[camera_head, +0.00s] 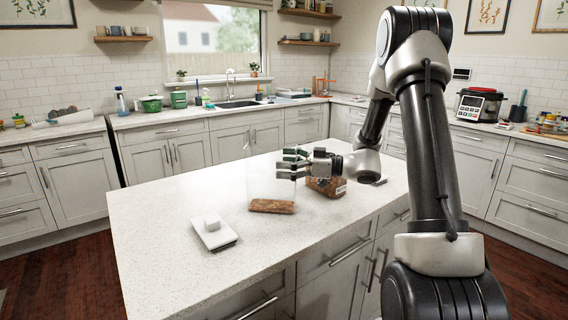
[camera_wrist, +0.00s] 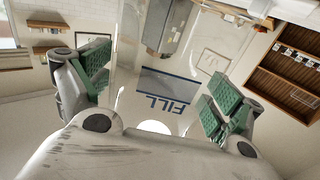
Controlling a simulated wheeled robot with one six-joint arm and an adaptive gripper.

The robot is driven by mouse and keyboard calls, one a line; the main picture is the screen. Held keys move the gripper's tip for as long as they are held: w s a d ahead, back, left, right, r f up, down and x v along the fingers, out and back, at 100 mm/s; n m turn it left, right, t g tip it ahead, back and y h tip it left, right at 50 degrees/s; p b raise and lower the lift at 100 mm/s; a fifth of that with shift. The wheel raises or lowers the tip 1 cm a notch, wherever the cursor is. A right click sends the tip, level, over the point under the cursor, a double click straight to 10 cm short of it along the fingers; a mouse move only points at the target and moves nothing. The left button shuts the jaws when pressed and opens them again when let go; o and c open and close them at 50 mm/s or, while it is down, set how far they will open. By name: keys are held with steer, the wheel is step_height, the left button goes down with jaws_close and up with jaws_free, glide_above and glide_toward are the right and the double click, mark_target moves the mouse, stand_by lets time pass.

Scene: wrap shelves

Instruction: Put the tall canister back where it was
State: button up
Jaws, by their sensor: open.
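A tall clear canister (camera_head: 262,178) stands upright on the island counter, with a layer of brown contents at its bottom. My gripper (camera_head: 291,163) points left at the canister's upper right part, and its green-padded fingers overlap its right edge. In the wrist view my gripper (camera_wrist: 152,85) is open, fingers spread wide. Between them shows a clear surface with a dark-edged "FILL" label (camera_wrist: 168,89), apparently the canister's wall. I cannot tell whether any finger touches it. A white lid-like piece with a knob (camera_head: 213,232) lies on the counter at front left.
A second, shorter container with brown contents (camera_head: 326,187) stands just below and right of my gripper, partly hidden by it. The island counter (camera_head: 165,225) is bare at left and front. Back counters hold a sink (camera_head: 237,104), green pots and a cooker (camera_head: 479,105).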

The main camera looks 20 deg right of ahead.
steer(key=v, duration=0.7)
steer(key=shift+d, duration=0.2)
steer(key=shift+s, duration=0.1)
